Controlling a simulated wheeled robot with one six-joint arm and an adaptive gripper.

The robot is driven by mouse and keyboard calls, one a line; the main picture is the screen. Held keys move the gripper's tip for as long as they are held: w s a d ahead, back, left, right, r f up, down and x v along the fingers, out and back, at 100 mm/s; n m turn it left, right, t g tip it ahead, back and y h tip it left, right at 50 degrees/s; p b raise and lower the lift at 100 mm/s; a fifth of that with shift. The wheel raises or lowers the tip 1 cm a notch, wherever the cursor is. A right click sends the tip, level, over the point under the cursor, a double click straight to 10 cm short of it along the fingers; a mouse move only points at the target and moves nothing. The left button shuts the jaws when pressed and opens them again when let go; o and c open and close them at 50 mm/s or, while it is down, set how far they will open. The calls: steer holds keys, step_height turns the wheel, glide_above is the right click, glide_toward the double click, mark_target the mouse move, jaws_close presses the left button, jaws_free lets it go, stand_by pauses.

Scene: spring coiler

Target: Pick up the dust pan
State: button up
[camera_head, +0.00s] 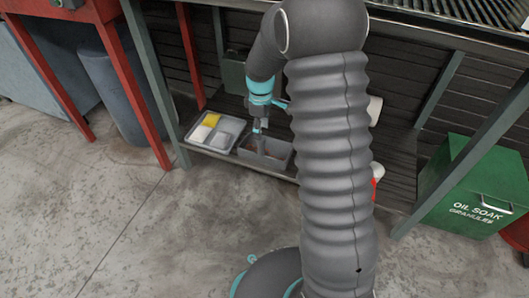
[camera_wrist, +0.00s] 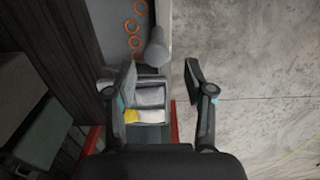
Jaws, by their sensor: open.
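No clear dust pan shape shows. A grey pan-like container (camera_head: 280,163) sits on the low shelf in the head view. In the wrist view this container (camera_wrist: 116,22) holds several orange rings. A thick grey cylinder (camera_wrist: 157,48), like an upright handle, rises by its edge; I cannot tell whether they are joined or are the dust pan. My gripper (camera_wrist: 160,74) is open, with its fingers spread to either side of the cylinder's near end and nothing clasped between them. In the head view my gripper (camera_head: 260,128) points down over the container.
A tray (camera_head: 193,141) with yellow, white and grey items stands left of the container. A green bench leg (camera_head: 158,85) and a red leg (camera_head: 190,57) stand nearby. A green oil-soak bin (camera_head: 478,190) is at right.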

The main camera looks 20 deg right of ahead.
mark_target(261, 148)
step_height(261, 148, down, 6)
steer(key=shift+r+b, duration=0.1)
steer(key=shift+b, duration=0.3)
steer(key=shift+w+f+b, duration=0.2)
steer(key=shift+f+b, duration=0.1)
steer(key=shift+f, duration=1.05)
steer(key=shift+w+f+b, duration=0.15)
steer(key=shift+f+b, duration=0.1)
steer(key=shift+f, duration=1.1)
jaws_close()
steer(key=shift+r, duration=0.1)
